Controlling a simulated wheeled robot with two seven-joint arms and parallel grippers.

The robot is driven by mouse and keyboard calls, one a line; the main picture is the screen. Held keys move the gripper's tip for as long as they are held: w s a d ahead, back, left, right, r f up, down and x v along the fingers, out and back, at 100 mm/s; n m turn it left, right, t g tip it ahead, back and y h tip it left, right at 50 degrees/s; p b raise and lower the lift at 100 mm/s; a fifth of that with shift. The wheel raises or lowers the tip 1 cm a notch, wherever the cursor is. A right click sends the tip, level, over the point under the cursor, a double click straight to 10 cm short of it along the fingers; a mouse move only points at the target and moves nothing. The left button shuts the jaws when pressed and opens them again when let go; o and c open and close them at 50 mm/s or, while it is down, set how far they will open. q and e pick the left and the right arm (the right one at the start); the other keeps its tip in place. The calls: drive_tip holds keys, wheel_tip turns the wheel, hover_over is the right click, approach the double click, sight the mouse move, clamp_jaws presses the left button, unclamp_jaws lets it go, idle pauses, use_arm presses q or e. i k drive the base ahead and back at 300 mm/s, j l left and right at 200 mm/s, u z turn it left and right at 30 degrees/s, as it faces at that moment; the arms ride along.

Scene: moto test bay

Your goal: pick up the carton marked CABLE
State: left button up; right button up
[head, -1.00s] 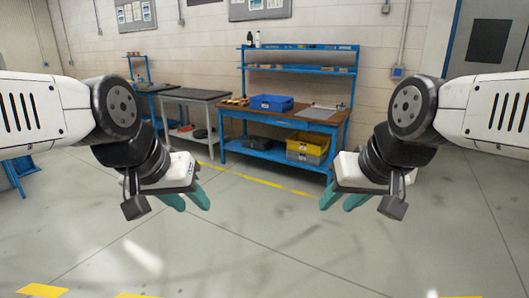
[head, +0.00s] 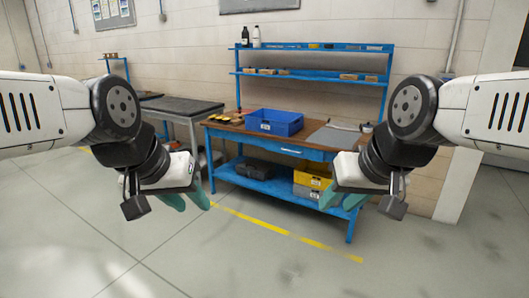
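I cannot make out a carton marked CABLE; no lettering is readable at this distance. Several small brown boxes (head: 266,71) sit on the middle shelf of the blue workbench (head: 275,147), too small to identify. My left gripper (head: 187,201) hangs at the left of the head view, its teal fingers apart and empty. My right gripper (head: 341,200) hangs in front of the bench's right part, also with fingers apart and empty. Both are in the air, well short of the bench. My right gripper and arm hide part of the lower shelf and the bench's right end.
A blue bin (head: 274,122) stands on the wooden worktop, with a grey mat (head: 333,137) to its right. A yellow crate (head: 313,180) is on the lower shelf. A dark-topped table (head: 182,105) stands left. The floor before the bench, crossed by a yellow line (head: 285,232), is clear.

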sight(241, 120)
drive_tip(key=i, duration=1.55)
drive_tip(key=i+u, duration=0.5)
drive_tip(key=i, duration=3.05)
